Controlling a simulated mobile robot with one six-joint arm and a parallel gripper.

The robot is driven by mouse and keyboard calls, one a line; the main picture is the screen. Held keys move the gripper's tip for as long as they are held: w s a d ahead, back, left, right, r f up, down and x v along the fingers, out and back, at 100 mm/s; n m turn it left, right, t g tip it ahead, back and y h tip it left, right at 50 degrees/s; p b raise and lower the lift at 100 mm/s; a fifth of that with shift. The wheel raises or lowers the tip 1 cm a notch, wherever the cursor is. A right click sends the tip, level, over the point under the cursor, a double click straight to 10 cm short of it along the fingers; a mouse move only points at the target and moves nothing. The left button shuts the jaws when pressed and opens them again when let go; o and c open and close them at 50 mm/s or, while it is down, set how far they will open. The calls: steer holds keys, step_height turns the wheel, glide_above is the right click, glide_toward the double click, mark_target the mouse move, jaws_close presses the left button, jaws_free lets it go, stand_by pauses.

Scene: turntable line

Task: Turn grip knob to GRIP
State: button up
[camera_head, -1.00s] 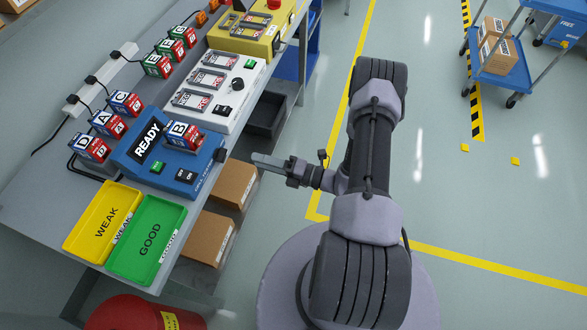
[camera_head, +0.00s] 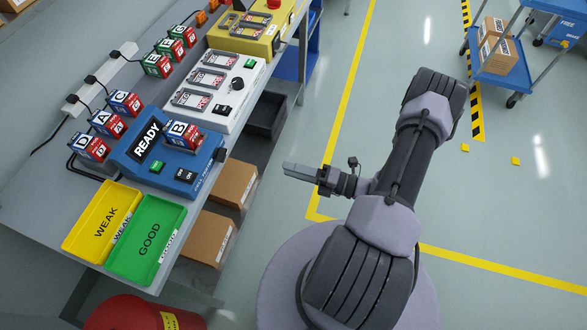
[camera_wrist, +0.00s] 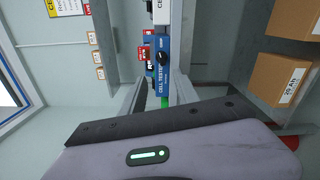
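The blue cell tester (camera_head: 172,178) stands on the bench with a lit READY screen and a B cell (camera_head: 183,136) seated on top. A black knob (camera_head: 220,155) is on its side facing the aisle; it also shows in the wrist view (camera_wrist: 162,57), roughly straight ahead between the fingers. The small marks around the knob are too small to read, so its setting cannot be told. My gripper (camera_head: 288,168) is to the right of the tester, clear of the bench edge and apart from the knob. In the wrist view the fingers stand apart and empty.
Yellow WEAK (camera_head: 82,238) and green GOOD (camera_head: 128,262) trays lie at the bench's near end. A white charger (camera_head: 242,72) stands beyond the tester. Cardboard boxes (camera_head: 236,185) sit on the lower shelf. The floor around my arm is clear.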

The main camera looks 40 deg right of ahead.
stand_by(0.6)
steer(key=p+v, duration=0.2)
steer(key=v, duration=1.5)
steer(key=shift+s, duration=0.2)
steer(key=shift+o, duration=0.2)
